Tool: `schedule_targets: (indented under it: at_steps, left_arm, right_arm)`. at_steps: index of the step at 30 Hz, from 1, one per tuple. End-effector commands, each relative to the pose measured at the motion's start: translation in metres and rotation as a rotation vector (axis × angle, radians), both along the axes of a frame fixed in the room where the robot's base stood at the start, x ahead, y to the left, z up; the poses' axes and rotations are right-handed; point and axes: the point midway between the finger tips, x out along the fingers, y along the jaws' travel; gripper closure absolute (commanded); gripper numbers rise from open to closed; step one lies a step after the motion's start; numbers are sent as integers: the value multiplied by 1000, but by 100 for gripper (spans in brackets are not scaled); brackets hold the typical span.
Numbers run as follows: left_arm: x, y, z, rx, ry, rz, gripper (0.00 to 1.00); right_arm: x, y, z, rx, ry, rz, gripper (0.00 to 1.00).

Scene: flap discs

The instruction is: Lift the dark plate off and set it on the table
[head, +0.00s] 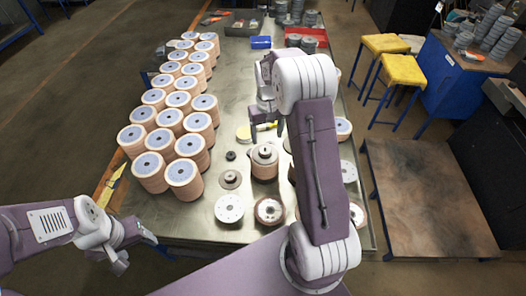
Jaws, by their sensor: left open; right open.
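A stack of tan flap discs (264,171) stands on the metal table, near its front middle. A dark grey round plate with a small hub, which looks like the dark plate (265,154), lies on top of this stack. My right gripper (266,132) is open, points down and appears above and just behind the plate, with no visible contact. My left gripper (140,256) is open and empty at the table's front left corner, away from the stack.
Tall disc stacks (182,172) fill the table's left side. Loose discs (229,208) and a small flanged part (230,179) lie near the stack. Bare table (222,110) shows between the stacks and my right arm.

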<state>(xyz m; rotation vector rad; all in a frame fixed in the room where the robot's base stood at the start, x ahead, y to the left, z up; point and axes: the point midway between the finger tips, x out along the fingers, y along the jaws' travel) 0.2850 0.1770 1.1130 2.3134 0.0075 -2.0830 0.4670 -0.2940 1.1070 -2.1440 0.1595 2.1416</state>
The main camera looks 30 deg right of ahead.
Motion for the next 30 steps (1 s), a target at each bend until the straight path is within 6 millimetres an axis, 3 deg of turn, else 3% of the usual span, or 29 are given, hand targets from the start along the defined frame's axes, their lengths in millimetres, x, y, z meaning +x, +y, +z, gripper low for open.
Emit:
schedule_targets:
  at_steps: [4, 11, 18, 25, 26, 30]
  left_arm:
    - [0, 0, 9, 0, 0, 0, 37]
    - [0, 0, 17, 0, 0, 0, 37]
    - [0, 0, 31, 0, 0, 0, 37]
    - [0, 0, 30, 0, 0, 0, 37]
    - [0, 0, 30, 0, 0, 0, 37]
    - [0, 0, 30, 0, 0, 0, 37]
  right_arm:
    - [-1, 1, -20, 1, 4, 1, 28]
    - [0, 2, -33, 2, 5, 1, 28]
    - [2, 4, -73, 0, 2, 1, 28]
    - [3, 4, -77, 0, 0, 1, 28]
    - [3, 4, -77, 0, 0, 1, 33]
    - [3, 4, -77, 0, 0, 1, 72]
